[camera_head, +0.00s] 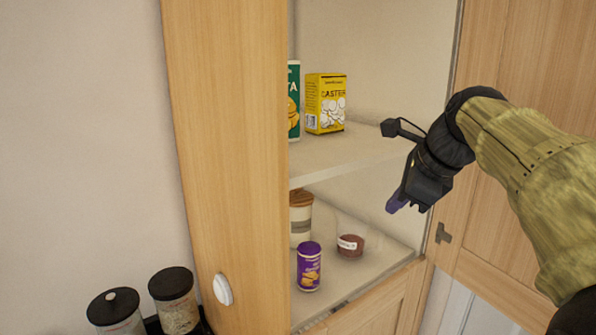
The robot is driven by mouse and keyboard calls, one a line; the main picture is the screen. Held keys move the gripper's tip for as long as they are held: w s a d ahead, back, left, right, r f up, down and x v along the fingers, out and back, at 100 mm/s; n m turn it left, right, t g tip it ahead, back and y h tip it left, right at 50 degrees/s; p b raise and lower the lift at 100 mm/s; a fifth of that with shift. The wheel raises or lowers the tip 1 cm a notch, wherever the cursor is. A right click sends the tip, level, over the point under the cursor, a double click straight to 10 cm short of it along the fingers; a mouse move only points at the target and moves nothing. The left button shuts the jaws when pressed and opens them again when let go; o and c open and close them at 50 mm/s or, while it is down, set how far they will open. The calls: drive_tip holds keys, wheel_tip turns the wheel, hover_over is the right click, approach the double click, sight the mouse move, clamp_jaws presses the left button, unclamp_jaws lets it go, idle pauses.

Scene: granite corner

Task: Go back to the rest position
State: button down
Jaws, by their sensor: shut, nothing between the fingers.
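My gripper (396,204) hangs in front of the open cabinet, at the right of the shelves. Its dark body points down and left, and its purple fingertips are together with nothing between them. It is apart from the shelf edges and the items. My arm comes in from the right edge in a tan-green sleeve. A small dark camera-like part sticks out from the wrist.
The upper shelf (335,160) holds a yellow box (326,103) and a green package (294,100). Below stand a purple can (309,267), a brown-lidded jar (300,220) and a small brown tub (350,246). The cabinet door (520,230) is open at right. Two dark-lidded jars (174,300) (116,315) stand lower left.

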drive_tip(key=s+f+n+g+h+b, duration=0.25)
drive_tip(key=f+n, duration=0.75)
drive_tip(key=f, duration=1.3)
drive_tip(key=s+a+f+n+b, duration=0.1)
drive_tip(key=s+f+n+b, duration=0.1)
drive_tip(key=s+f+n, duration=0.4)
drive_tip(key=s+a+f+n+b, duration=0.1)
drive_tip(key=s+f+n, duration=0.5)
drive_tip(key=f, duration=0.5)
drive_tip(key=shift+s+a+g+h+b, duration=0.15)
drive_tip(key=shift+a+g+h+b, duration=0.05)
drive_tip(key=shift+g+h+b, duration=0.2)
drive_tip(key=shift+f, duration=0.1)
